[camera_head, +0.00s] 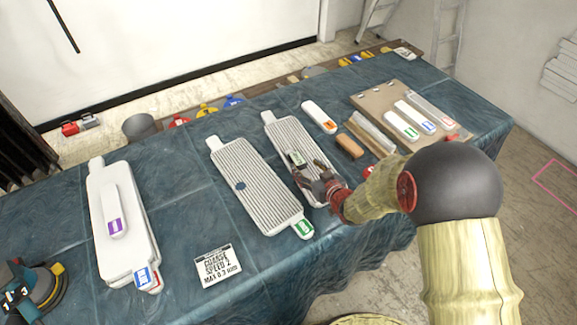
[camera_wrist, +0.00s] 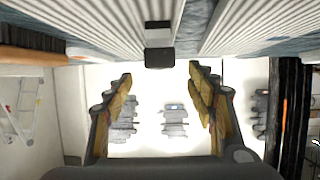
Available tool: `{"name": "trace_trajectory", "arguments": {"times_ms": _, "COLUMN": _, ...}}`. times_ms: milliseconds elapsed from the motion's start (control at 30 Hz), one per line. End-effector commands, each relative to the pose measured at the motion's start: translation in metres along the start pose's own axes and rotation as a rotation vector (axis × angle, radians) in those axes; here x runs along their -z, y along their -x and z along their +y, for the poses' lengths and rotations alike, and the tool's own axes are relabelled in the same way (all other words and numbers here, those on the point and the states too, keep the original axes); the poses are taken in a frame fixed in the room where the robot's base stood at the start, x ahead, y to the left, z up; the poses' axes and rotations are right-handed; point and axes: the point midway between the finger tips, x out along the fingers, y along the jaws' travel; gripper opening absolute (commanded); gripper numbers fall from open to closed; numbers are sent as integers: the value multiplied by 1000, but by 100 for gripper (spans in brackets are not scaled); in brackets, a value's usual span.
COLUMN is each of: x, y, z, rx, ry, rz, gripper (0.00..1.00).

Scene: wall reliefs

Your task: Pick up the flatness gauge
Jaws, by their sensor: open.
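My gripper (camera_head: 309,172) is over the right ridged white panel (camera_head: 284,134) on the table; its fingers are apart. In the wrist view, my open gripper (camera_wrist: 160,85) shows two yellow-padded fingers with nothing between them. A small block with a green-marked label (camera_head: 297,158) is on that panel beside the fingertips, partly hidden by them. In the wrist view, a small dark block (camera_wrist: 159,45) shows beyond and between the fingertips, against the ridges. A dark round piece (camera_head: 240,185) lies on the left ridged panel (camera_head: 262,190). I cannot tell for certain which piece is the flatness gauge.
The blue-clothed table (camera_head: 185,240) holds a white panel stack (camera_head: 135,230) at left, a printed card (camera_head: 219,266) in front, a power tool (camera_head: 35,290) at front left, and a wooden block (camera_head: 349,146) and a tan board (camera_head: 380,98) at right.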

Motion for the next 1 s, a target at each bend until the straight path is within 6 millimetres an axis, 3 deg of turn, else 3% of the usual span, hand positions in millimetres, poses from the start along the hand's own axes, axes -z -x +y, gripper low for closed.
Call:
{"name": "trace_trajectory", "arguments": {"times_ms": 633, "x": -2, "y": -73, "z": -1, "rx": 6, "ry": 0, "rz": 7, "gripper": 56}}
{"name": "trace_trajectory", "arguments": {"times_ms": 1000, "x": 1, "y": -78, "z": 0, "rx": 5, "ry": -1, "rz": 7, "gripper": 54}}
